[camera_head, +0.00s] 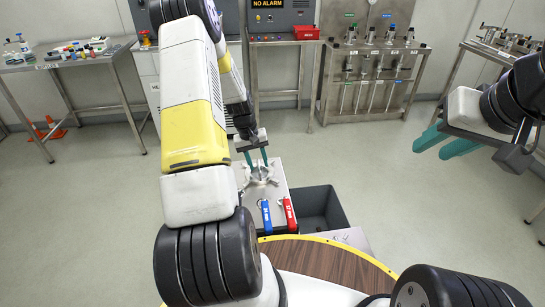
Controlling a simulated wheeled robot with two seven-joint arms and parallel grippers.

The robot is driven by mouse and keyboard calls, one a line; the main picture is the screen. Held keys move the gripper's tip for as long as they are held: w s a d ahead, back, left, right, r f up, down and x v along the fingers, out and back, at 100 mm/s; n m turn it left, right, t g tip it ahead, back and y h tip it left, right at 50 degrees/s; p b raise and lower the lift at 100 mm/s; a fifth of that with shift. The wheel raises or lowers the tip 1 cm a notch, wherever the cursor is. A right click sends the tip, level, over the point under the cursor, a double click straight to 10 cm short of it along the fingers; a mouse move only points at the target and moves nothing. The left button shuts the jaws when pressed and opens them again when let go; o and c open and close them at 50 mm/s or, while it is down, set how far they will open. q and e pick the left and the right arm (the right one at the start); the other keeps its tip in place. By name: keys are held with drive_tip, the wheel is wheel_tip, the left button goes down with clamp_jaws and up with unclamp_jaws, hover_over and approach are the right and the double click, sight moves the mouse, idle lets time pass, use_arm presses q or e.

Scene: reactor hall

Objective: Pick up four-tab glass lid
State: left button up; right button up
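A small metallic and glassy round piece with tabs sticking out, which looks like the four-tab glass lid (261,176), sits on the light top of a small stand (278,186) in front of me. My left gripper (257,161) hangs right above it with its teal fingers pointing down and spread apart. The fingertips are close to the lid; I cannot tell whether they touch it. My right gripper (443,148) is raised at the right, its teal fingers apart and empty, far from the lid.
A blue-handled tool (266,215) and a red-handled tool (289,214) lie on the stand's near part. A dark grey bin (321,208) stands at its right. Steel benches (375,85) line the back. Orange cones (55,128) are at the left. The floor at right is clear.

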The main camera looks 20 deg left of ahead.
use_arm(q)
drive_tip(key=shift+f, duration=0.25)
clamp_jaws()
idle(1.3)
